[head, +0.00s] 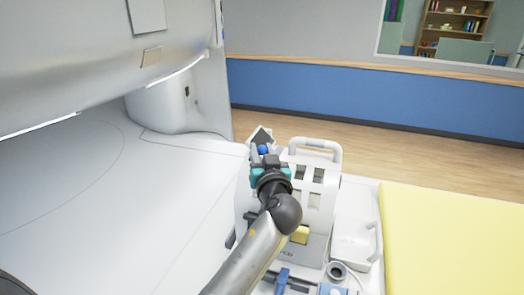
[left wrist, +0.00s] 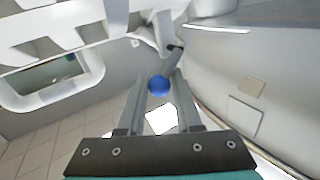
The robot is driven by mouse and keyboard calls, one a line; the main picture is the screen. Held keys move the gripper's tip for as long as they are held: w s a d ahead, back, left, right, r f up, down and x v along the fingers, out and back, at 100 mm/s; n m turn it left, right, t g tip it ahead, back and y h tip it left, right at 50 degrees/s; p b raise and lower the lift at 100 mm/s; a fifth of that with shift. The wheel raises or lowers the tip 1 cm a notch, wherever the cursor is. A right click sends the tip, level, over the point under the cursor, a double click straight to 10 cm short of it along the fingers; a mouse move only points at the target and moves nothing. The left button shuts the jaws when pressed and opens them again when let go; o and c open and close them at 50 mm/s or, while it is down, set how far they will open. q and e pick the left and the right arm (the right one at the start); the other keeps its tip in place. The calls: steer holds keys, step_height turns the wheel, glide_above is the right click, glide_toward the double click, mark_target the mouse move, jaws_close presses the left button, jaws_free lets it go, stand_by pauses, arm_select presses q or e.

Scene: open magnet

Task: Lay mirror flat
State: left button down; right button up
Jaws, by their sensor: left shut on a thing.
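A small tilted, diamond-shaped plate (head: 262,133) with a pale face and dark edge, which looks like the mirror, stands just beyond my left gripper (head: 262,152) in the head view. A blue ball (head: 263,149) sits at its lower edge, between my left fingertips. In the left wrist view the blue ball (left wrist: 158,85) is between the two fingers, with a grey stem (left wrist: 172,60) behind it. My left gripper is shut on the blue ball. How the ball joins the plate is hidden. My right gripper is not in view.
A white frame with a curved handle (head: 318,146) and slots stands close right of my left gripper. The scanner's large white housing (head: 70,55) overhangs the left. A white padded surface (head: 110,215) lies below it; a yellow mat (head: 455,240) lies at right.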

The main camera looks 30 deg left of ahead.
mark_target(250, 140)
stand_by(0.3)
arm_select(q)
steer(key=shift+a+r+n+g+h+p, duration=0.25)
steer(key=shift+r+n+g+h+p, duration=0.2)
steer(key=shift+n, duration=0.65)
steer(key=shift+s+a+r+n+g+h+p, duration=0.1)
steer(key=shift+a+r+n+g+h+p, duration=0.2)
steer(key=shift+n+p, duration=0.4)
steer(key=n+h+p, duration=0.1)
steer(key=a+n+p, duration=0.1)
steer(key=p, duration=0.1)
steer(key=shift+s+r+h, duration=0.15)
steer(key=shift+h, duration=0.2)
steer(key=shift+a+n+h+p, duration=0.4)
steer(key=shift+n+p, duration=0.3)
steer(key=shift+p, duration=0.35)
steer(key=shift+f, duration=0.2)
steer(key=c, duration=0.6)
jaws_free()
steer(key=shift+g, duration=0.25)
